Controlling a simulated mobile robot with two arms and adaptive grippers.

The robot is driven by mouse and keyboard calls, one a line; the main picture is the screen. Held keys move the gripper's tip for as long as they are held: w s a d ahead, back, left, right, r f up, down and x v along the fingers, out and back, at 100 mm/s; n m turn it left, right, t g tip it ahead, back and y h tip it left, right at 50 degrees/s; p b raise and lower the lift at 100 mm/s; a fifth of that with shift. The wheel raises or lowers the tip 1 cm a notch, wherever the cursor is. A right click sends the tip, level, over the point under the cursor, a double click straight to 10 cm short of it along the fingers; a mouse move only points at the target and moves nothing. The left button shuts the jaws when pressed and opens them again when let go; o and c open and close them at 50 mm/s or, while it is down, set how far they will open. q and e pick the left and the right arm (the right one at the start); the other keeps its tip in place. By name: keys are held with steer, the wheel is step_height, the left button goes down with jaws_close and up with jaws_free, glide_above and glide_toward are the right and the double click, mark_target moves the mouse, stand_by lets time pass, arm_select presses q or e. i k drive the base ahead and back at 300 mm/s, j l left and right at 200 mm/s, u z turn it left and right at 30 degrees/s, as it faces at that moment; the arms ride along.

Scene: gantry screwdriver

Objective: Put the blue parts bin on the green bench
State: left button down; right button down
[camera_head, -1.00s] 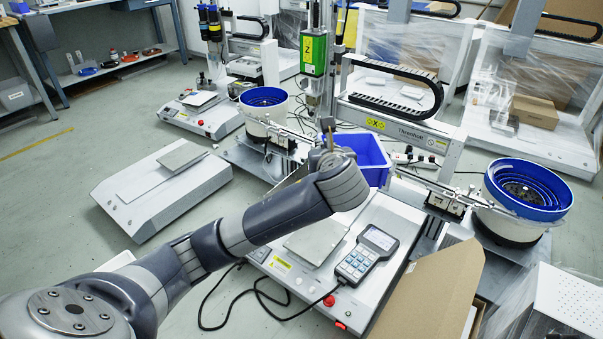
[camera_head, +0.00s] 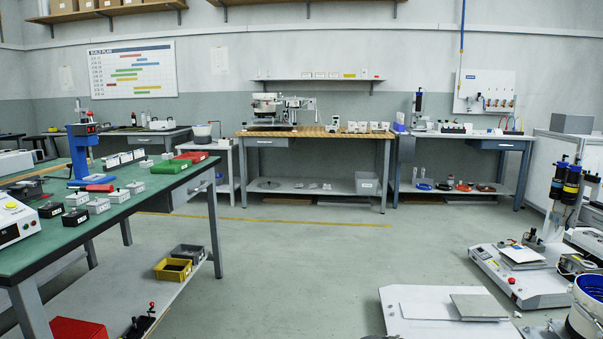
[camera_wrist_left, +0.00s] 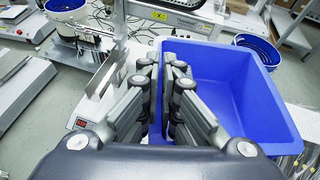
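The blue parts bin (camera_wrist_left: 235,85) is in the left wrist view, open side up and looking empty. My left gripper (camera_wrist_left: 164,70) straddles the bin's near-left wall, one finger inside and one outside. The fingers are close together with a strip of blue between them, so they look shut on the wall. Whether the bin is lifted or resting on something is hard to tell. The green bench (camera_head: 60,242) stands at the left in the head view. The bin, my left gripper and my right gripper are outside the head view.
The middle floor (camera_head: 300,250) is clear. White machines (camera_head: 447,310) stand at the right.

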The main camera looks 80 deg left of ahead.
mark_target(149, 180)
steer(key=j+u, duration=0.1)
steer(key=u, duration=1.2)
steer(key=i+j+u, duration=0.15)
steer(key=u, duration=0.3)
steer(key=i+j+u, duration=0.1)
steer(key=u, duration=0.35)
steer(key=i+u, duration=0.25)
steer(key=u, duration=0.2)
steer(key=i+l+u, duration=0.2)
steer(key=i, duration=0.2)
steer(key=i+u, duration=0.25)
steer(key=i+l+u, duration=0.2)
steer(key=i, duration=0.25)
